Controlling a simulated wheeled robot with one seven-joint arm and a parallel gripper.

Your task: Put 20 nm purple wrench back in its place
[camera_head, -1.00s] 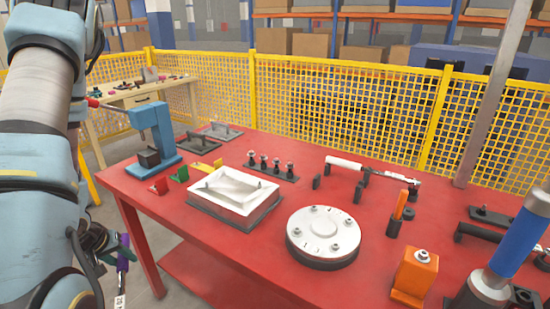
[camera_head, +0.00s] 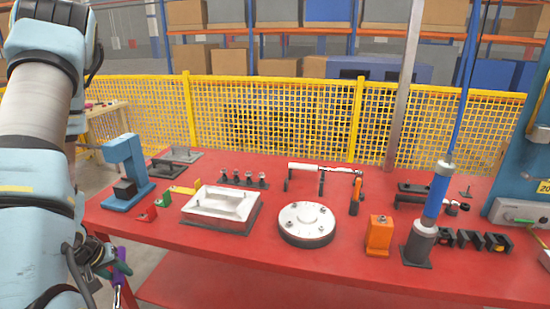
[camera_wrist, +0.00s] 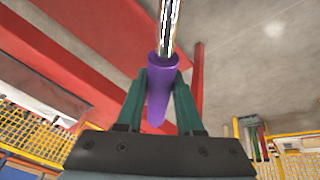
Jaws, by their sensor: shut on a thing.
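The purple wrench (camera_wrist: 160,85) is in my gripper (camera_wrist: 160,90) in the wrist view. The two green fingers are shut on its purple handle, and its shiny metal shaft runs up out of the picture. In the head view the purple handle (camera_head: 118,293) shows at the lower left, below my gripper (camera_head: 118,268), in front of the red table's left end and apart from it. The far end of the wrench is cut off there. At the right edge a blue panel (camera_head: 538,160) carries a yellow label reading "20", partly cut off.
The red table (camera_head: 340,265) holds a blue press (camera_head: 124,165), a white tray-like part (camera_head: 222,204), a round flange (camera_head: 306,222), an orange block (camera_head: 379,235), a blue upright cylinder (camera_head: 436,200) and black holders (camera_head: 469,238). Yellow mesh fence (camera_head: 270,115) stands behind. The table's front strip is clear.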

